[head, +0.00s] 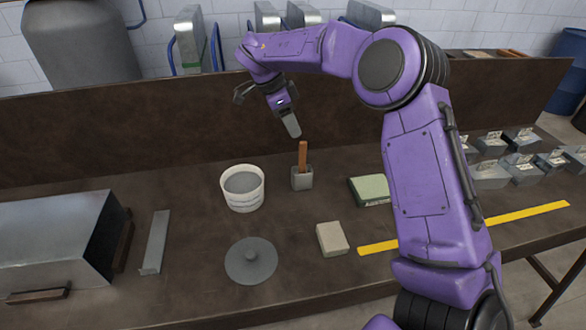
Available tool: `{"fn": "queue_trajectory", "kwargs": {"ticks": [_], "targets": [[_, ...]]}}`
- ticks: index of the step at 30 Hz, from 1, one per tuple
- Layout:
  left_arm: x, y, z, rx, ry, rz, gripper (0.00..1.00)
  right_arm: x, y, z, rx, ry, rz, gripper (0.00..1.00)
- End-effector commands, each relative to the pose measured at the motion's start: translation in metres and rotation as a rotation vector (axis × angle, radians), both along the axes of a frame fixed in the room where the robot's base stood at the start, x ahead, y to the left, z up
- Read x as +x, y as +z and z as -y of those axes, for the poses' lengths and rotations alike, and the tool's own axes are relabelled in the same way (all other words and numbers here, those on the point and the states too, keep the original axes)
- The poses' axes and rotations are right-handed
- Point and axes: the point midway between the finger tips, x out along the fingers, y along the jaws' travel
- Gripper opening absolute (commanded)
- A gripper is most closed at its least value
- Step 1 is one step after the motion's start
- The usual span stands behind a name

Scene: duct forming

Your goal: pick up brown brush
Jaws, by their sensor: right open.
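The brown brush (303,154) stands upright in a small grey holder (302,182) on the brown workbench. Only its brown handle shows; its lower end is hidden inside the holder. My right gripper (267,110) is open and empty, above and slightly left of the brush in the picture, apart from it. One finger points down towards the handle's upper end. My left gripper is not in view.
A white bucket (242,188) of grey material stands just left of the holder. A metal duct piece (55,240) lies left. A back panel (120,130) rises behind.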

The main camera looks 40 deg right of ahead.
Motion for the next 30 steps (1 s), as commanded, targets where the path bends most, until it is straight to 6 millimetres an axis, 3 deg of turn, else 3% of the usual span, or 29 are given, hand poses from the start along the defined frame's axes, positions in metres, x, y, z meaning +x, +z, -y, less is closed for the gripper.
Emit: {"fn": "queue_trajectory", "kwargs": {"ticks": [4,21,29,30], "targets": [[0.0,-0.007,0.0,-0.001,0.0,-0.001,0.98,-0.002,-0.018,0.003,0.001,0.002,-0.003,0.47],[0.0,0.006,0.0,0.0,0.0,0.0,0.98,-0.016,-0.096,0.04,0.0,0.001,-0.002,0.47],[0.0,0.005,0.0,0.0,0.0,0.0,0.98,-0.017,-0.101,0.042,0.0,0.0,0.001,0.47],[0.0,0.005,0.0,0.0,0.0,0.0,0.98,-0.016,-0.101,0.042,0.0,0.0,0.001,0.34]]}}
